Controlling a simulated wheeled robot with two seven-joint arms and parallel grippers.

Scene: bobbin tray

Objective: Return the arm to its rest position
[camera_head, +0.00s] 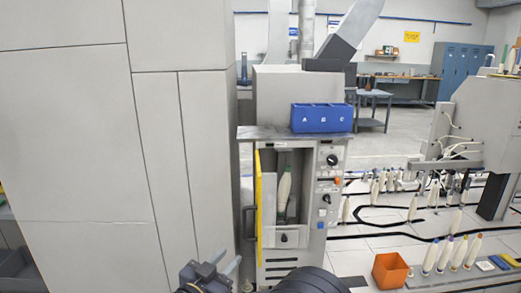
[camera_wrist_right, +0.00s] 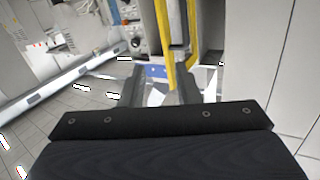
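The machine (camera_head: 290,250) has an open front with a yellow edge, seen as a yellow frame (camera_wrist_right: 190,65) in the wrist view. A whitish bobbin (camera_head: 284,192) stands slightly tilted inside the machine.
A blue bin tray (camera_head: 322,118) marked with letters sits on the machine's top. Tall grey panels (camera_head: 70,130) fill the left. An orange box (camera_head: 390,270) and several bobbins stand on a rail at the lower right. More bobbins hang or stand behind it.

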